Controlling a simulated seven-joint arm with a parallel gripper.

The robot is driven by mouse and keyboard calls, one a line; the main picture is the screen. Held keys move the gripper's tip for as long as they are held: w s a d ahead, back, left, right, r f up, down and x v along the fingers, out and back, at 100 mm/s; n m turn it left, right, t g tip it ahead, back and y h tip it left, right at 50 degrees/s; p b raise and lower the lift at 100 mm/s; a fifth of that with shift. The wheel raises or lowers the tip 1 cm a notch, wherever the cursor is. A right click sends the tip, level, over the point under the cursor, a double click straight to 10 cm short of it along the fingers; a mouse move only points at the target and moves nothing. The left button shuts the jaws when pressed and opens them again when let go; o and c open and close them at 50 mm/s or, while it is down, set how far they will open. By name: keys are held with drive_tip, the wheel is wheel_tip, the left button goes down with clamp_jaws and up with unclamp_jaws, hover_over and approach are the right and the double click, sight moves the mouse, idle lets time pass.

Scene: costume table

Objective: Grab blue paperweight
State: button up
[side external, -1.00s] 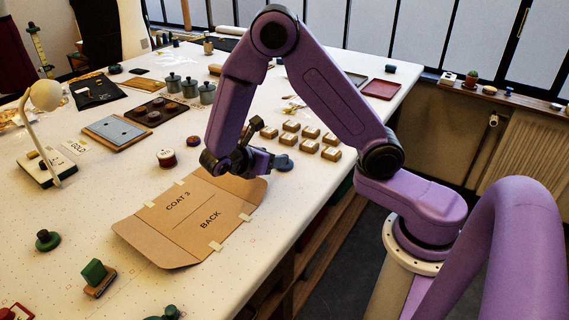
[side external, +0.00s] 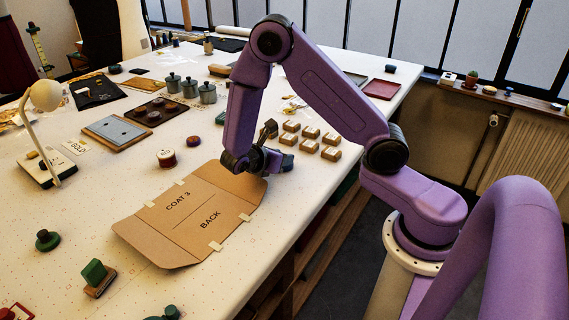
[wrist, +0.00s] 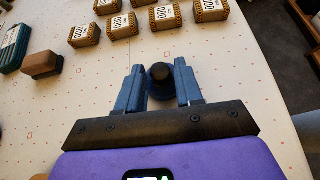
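A dark blue paperweight with a round black knob (wrist: 160,73) stands on the table in the wrist view. It is between the two blue fingers of my gripper (wrist: 159,70). The fingers are apart, one on each side of it. Some gap shows beside the knob; its lower body is partly hidden, and I cannot tell whether a finger touches it. In the side external view my gripper (side external: 277,161) is low over the table, just beyond the brown cardboard folder. There I cannot clearly separate the paperweight from the dark fingers.
Several small labelled blocks (wrist: 122,24) lie beyond my gripper. A brown block (wrist: 42,65) and a green one stand to the left in the wrist view. The cardboard folder (side external: 190,215) lies close to my gripper. The table edge is near on the right.

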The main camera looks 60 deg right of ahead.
clamp_jaws()
drive_tip(key=shift+r, duration=0.15)
drive_tip(key=shift+r, duration=0.5)
wheel_tip(320, 180, up, 2)
drive_tip(key=shift+s+r, duration=0.1)
drive_tip(key=shift+r, duration=0.05)
drive_tip(key=s+a+r, duration=0.2)
drive_tip(key=s+r, duration=0.7)
drive_tip(key=s, duration=0.4)
drive_tip(key=shift+a+r, duration=0.2)
drive_tip(key=shift+a, duration=0.2)
